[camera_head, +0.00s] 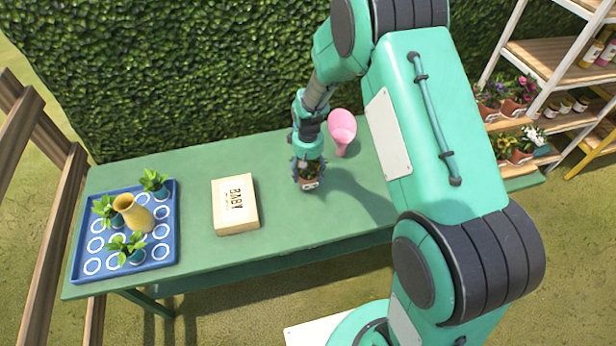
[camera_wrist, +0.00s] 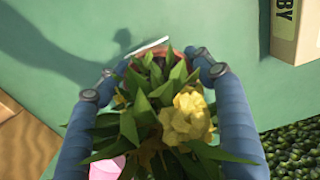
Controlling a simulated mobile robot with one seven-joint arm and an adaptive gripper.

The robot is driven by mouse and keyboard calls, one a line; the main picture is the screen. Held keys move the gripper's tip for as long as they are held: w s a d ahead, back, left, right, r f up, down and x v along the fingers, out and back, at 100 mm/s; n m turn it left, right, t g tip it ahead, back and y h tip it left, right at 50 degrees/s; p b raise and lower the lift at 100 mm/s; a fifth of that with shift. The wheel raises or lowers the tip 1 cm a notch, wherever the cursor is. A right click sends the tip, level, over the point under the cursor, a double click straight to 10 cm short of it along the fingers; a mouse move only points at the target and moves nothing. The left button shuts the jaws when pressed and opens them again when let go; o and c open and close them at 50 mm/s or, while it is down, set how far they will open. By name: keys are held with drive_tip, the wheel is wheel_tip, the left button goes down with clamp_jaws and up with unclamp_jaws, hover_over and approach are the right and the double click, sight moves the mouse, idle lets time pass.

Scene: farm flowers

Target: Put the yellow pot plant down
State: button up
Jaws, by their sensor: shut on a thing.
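The yellow pot plant shows in the wrist view, with a yellow bloom (camera_wrist: 186,118) and green leaves between the two blue fingers. My gripper (camera_wrist: 158,75) is shut on its pot, which is mostly hidden by the leaves. In the head view my gripper (camera_head: 308,178) points down over the green table (camera_head: 285,240), right of the middle, with the terracotta pot (camera_head: 309,184) between its fingers. The pot is at or just above the table top; I cannot tell whether it touches.
A pink vase (camera_head: 342,128) stands close behind and right of my gripper. A wooden box marked BABY (camera_head: 235,204) lies to the left. Shelves with potted flowers (camera_head: 520,90) stand at right.

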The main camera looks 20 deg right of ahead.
sight(308, 175)
drive_tip(key=shift+f+b, duration=0.35)
drive_tip(key=shift+f, duration=1.05)
drive_tip(key=shift+f, duration=0.1)
drive_tip(key=o, duration=1.6)
drive_tip(key=shift+c, duration=0.2)
wheel_tip(308, 175, up, 12)
drive_tip(key=p, duration=0.2)
drive_tip(key=shift+p, duration=0.3)
